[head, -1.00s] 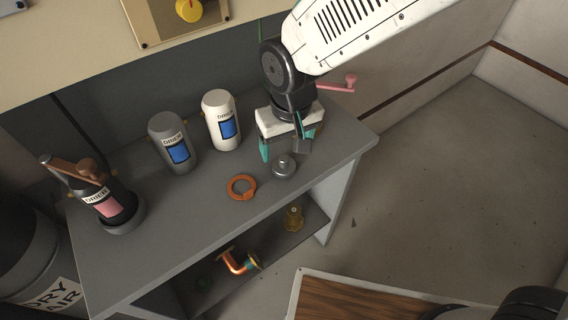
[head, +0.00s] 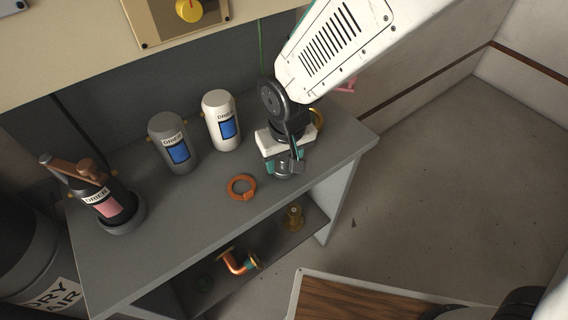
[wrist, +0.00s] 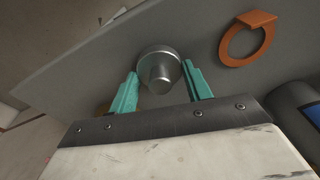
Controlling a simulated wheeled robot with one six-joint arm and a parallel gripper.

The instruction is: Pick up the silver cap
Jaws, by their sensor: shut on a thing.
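The silver cap (wrist: 159,66) is a round metal piece with a knob on top, on the grey bench top. In the wrist view it sits between the tips of the two teal fingers of my gripper (wrist: 160,82). In the head view the cap (head: 283,171) is partly hidden under my gripper (head: 285,163), which is low over the bench near its front right edge. The fingers are shut on the cap. I see no clear gap between the cap and the bench.
An orange ring (head: 241,187) lies just left of the cap. A white canister (head: 221,121), a grey canister (head: 172,143) and a dark pump-like canister (head: 106,201) stand further left. A copper elbow (head: 237,262) and a brass fitting (head: 292,218) are on the lower shelf.

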